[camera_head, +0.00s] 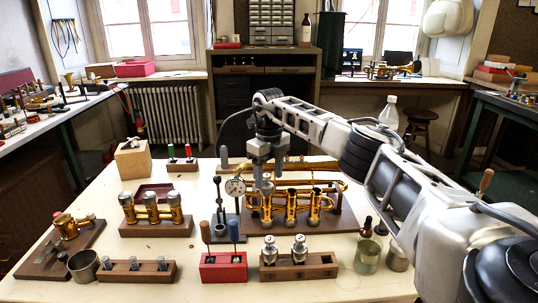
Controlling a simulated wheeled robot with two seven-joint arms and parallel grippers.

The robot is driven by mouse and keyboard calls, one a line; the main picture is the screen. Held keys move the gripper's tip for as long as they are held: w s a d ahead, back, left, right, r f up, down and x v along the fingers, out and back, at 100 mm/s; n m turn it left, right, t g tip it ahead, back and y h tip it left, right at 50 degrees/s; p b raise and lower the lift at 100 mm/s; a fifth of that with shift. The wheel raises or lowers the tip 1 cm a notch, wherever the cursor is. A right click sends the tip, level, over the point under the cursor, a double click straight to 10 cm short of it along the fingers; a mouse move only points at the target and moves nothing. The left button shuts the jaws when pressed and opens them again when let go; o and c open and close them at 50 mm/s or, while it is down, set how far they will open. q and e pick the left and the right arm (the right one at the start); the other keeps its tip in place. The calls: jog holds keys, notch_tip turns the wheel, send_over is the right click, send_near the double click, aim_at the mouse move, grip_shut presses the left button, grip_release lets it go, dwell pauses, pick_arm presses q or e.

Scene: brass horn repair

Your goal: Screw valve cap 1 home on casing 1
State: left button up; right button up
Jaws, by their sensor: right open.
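The brass horn (330,190) lies on a wooden board in the middle of the table. Its upright valve casings stand in a row at the front: a left one (266,212), a middle one (291,207) and a right one (314,207). My right gripper (264,188) points down over the left casing and is open. Its fingers hide the top of that casing, so I cannot tell whether a cap sits there. No valve cap can be picked out for certain. My left gripper is not in view.
In front are a red block (223,268) with upright handles and a wooden rack (318,266) with silver parts. A glass jar (367,257) stands at right.

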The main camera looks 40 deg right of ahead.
aim_at(267, 188)
notch_tip(267, 188, down, 2)
jog(key=shift+f, duration=0.6)
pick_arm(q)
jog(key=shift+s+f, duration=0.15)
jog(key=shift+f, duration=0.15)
pick_arm(e)
jog(key=c, duration=0.9)
jog(key=shift+c, duration=1.4)
jog(key=shift+r+m+p, duration=0.15)
jog(key=shift+m+p, duration=0.35)
jog(key=shift+p, duration=0.1)
jog(key=shift+a+m+p, duration=0.15)
jog(key=shift+m+p, duration=1.05)
jog(key=shift+m, duration=0.5)
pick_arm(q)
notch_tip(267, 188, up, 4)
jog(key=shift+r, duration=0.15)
pick_arm(e)
jog(key=shift+m, duration=0.4)
